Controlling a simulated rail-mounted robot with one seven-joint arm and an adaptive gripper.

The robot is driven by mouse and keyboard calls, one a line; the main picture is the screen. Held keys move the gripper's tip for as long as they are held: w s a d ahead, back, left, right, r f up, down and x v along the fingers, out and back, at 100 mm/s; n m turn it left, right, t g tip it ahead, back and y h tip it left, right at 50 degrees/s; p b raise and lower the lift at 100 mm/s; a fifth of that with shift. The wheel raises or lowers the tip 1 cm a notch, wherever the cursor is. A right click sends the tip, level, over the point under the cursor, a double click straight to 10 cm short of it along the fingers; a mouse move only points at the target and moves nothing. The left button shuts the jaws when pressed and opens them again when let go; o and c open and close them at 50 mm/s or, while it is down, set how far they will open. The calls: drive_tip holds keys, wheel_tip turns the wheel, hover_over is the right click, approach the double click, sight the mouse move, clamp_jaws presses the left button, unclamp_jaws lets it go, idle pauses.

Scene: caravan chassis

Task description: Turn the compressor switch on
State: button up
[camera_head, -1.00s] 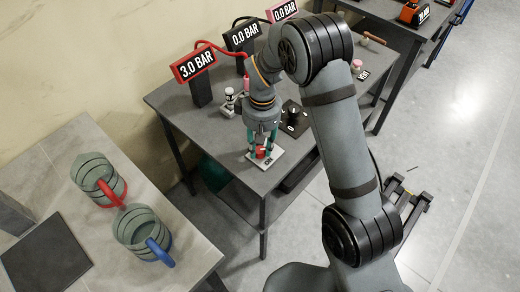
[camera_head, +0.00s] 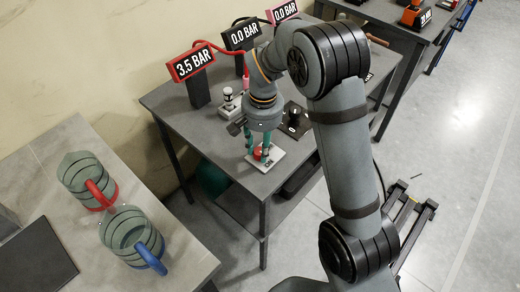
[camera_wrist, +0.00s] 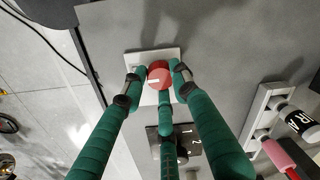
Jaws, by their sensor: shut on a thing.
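The compressor switch is a red round knob (camera_head: 257,155) on a pale square plate (camera_head: 276,159) near the front edge of the grey table. My gripper (camera_head: 259,149) points down at it, with green fingers shut on the knob. In the wrist view the red knob (camera_wrist: 159,73) sits between the fingertips, and a short white mark shows on it. The plate (camera_wrist: 143,57) shows around it. The plate's lettering is mostly hidden by the fingers.
A red-framed display (camera_head: 192,62) reads 3.5 BAR. A black one (camera_head: 242,35) and a pink one (camera_head: 285,11) read 0.0 BAR. A black knob (camera_head: 295,114) stands behind the switch. Two jars (camera_head: 131,233) (camera_head: 86,178) stand on the left table.

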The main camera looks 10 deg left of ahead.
drive_tip(key=shift+m, duration=0.4)
drive_tip(key=o, duration=1.1)
drive_tip(key=shift+o, duration=0.2)
wheel_tip(320, 180, up, 12)
drive_tip(key=shift+d, duration=0.2)
drive_tip(key=f, duration=1.2)
drive_tip(key=shift+a, duration=0.2)
